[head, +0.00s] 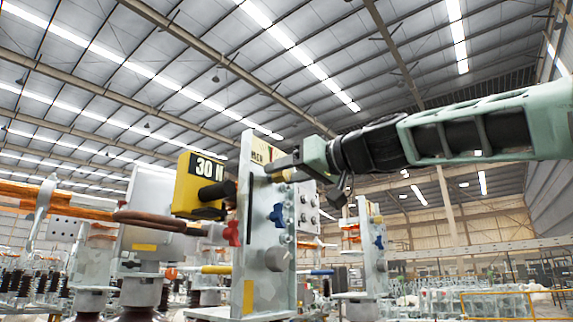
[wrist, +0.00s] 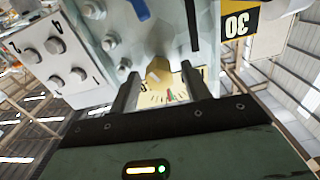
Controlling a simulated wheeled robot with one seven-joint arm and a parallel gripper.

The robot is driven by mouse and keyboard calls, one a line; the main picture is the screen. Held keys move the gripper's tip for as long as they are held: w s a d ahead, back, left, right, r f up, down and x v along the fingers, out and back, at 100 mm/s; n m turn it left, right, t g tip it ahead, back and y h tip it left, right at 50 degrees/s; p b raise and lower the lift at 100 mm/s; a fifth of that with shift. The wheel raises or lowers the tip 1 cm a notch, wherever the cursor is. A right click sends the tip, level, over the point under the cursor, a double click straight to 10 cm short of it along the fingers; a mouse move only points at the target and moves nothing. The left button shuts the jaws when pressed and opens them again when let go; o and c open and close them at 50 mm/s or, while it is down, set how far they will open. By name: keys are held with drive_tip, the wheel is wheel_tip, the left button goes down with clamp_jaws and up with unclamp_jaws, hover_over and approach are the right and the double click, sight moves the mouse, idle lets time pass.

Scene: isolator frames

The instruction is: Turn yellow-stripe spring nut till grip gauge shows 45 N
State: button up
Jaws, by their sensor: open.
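A yellow gauge (head: 200,186) reading 30 N sits left of the tall grey plate in the head view. Its "30" label shows rotated at the top right of the wrist view (wrist: 236,24). The tall plate (head: 262,225) has a yellow stripe (head: 249,297) low down and a small dial scale near its top. My gripper (head: 287,170) is at the plate's upper part; its jaws (wrist: 160,86) are open. The pale dial face (wrist: 158,97) with a red needle shows between the fingers in the wrist view.
A block with numbered bolts (wrist: 60,55) fills the wrist view's upper left. A second post (head: 373,245) stands to the right. An orange bar (head: 75,205) runs at left.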

drive_tip(key=c, duration=1)
drive_tip(key=shift+m, duration=0.3)
drive_tip(key=m, duration=0.3)
drive_tip(key=shift+w+m+b, duration=0.1)
drive_tip(key=shift+m+b, duration=0.2)
drive_tip(key=shift+b, duration=0.1)
drive_tip(key=shift+m, duration=2.3)
drive_tip(key=shift+d, duration=0.1)
drive_tip(key=o, duration=1)
